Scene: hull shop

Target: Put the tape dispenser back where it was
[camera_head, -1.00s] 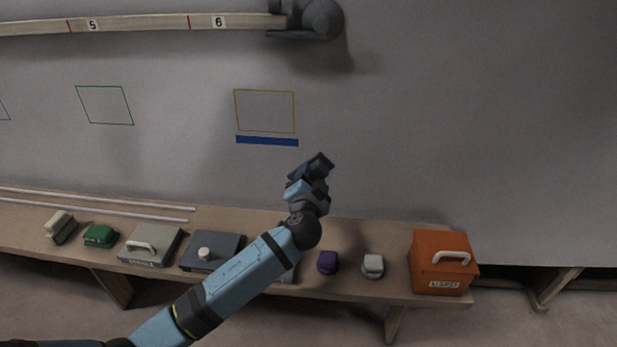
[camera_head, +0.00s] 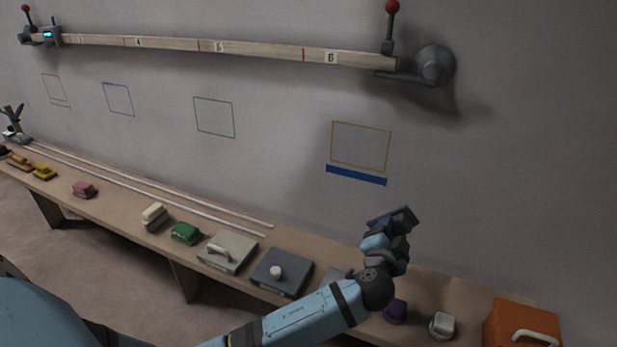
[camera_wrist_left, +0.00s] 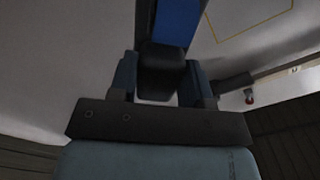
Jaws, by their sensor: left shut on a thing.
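My left gripper (camera_head: 383,238) is in front of the wall, above the right part of the bench. It is shut on a dark block, which I take to be the tape dispenser (camera_head: 394,216). The dark block (camera_wrist_left: 162,68) also shows between the two fingers in the left wrist view. A blue strip (camera_head: 356,175) is on the wall under a yellow outline (camera_head: 361,147), above and left of the gripper. In the wrist view a blue band (camera_wrist_left: 178,20) shows beyond the block. My right gripper is not in view.
The bench (camera_head: 115,205) holds a green block (camera_head: 185,233), a grey case (camera_head: 228,252), a dark box (camera_head: 281,272), a purple block (camera_head: 396,311), a white block (camera_head: 442,325) and an orange box (camera_head: 523,328). A numbered beam (camera_head: 260,50) runs along the wall.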

